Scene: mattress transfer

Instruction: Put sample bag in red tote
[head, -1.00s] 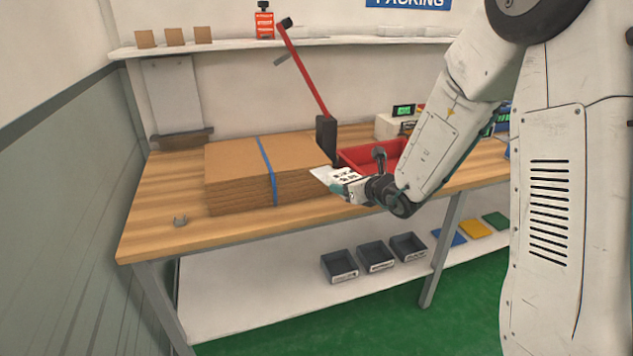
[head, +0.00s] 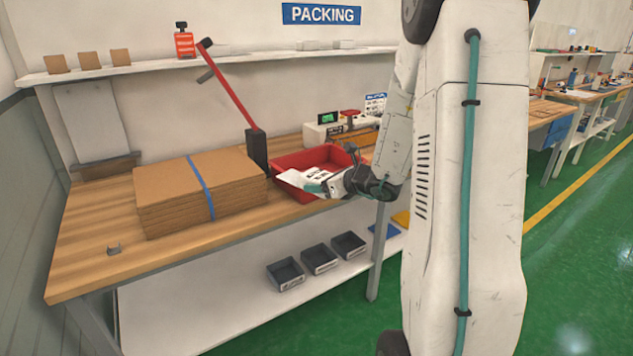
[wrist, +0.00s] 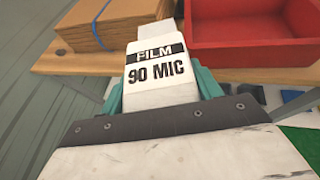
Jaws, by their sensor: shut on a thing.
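The sample bag (head: 305,178) is a white flat packet with black print. In the wrist view the bag (wrist: 155,58) shows a label reading "FILM 90 MIC". My gripper (head: 325,185) is shut on its near end; teal fingers flank it in the wrist view (wrist: 158,88). The red tote (head: 294,159) is an open tray on the wooden bench. In the head view the bag overlaps the tote's near side. In the wrist view the bag appears left of the tote (wrist: 250,56). The height of the bag above the bench is unclear.
A stack of flat cardboard (head: 172,190) with a blue strap lies left of the tote. A black post with a red arm (head: 232,97) stands between them at the back. A device with a green display (head: 325,128) is behind the tote. Dark bins (head: 285,273) sit on the lower shelf.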

